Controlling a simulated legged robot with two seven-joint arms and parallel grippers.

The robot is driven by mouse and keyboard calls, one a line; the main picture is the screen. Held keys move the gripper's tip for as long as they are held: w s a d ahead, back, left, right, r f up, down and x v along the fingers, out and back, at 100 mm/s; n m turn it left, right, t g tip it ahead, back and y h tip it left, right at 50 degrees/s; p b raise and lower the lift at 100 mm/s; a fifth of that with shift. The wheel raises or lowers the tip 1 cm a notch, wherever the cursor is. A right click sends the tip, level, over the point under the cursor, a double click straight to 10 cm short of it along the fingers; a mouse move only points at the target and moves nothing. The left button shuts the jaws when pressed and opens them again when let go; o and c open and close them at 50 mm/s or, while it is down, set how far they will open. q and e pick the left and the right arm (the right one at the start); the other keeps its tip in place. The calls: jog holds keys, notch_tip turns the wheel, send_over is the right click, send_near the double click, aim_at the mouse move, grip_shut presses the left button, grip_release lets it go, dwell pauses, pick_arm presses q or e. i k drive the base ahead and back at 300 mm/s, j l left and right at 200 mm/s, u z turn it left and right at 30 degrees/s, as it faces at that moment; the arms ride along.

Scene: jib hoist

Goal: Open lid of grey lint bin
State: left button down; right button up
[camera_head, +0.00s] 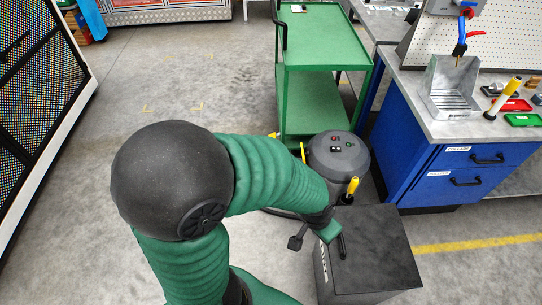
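The lint bin (380,244) is a dark grey box with a flat top at the lower right. Its lid lies flat and looks shut. A black handle (341,246) sits at the left part of the top, and white lettering marks the left side. My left gripper (314,238) is at the bin's upper left edge, just left of the handle. A dark part and a green part show at its end; whether they touch the bin or are spread apart is unclear. My green arm and its dark round joint cover much of the lower middle. My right gripper is not in view.
A round grey machine (338,150) with buttons stands right behind the bin. A green cart (322,100) is behind that. A blue drawer cabinet (455,172) stands at the right. A black mesh rack (40,90) is at the left. Open floor lies at the left middle.

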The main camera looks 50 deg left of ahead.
aim_at(371, 252)
jog(key=i+l+u, duration=0.15)
jog(key=u, duration=0.3)
jog(key=i+l+u, duration=0.1)
jog(key=l+u, duration=0.5)
jog(key=u, duration=0.25)
jog(key=i+l+u, duration=0.1)
jog(key=l+u, duration=0.35)
jog(key=k+z, duration=0.25)
jog(key=k+l+z, duration=0.1)
jog(key=z, duration=0.15)
jog(key=i+j+u, duration=0.25)
jog(key=j+u, duration=0.1)
jog(key=u, duration=0.15)
jog(key=i, duration=0.05)
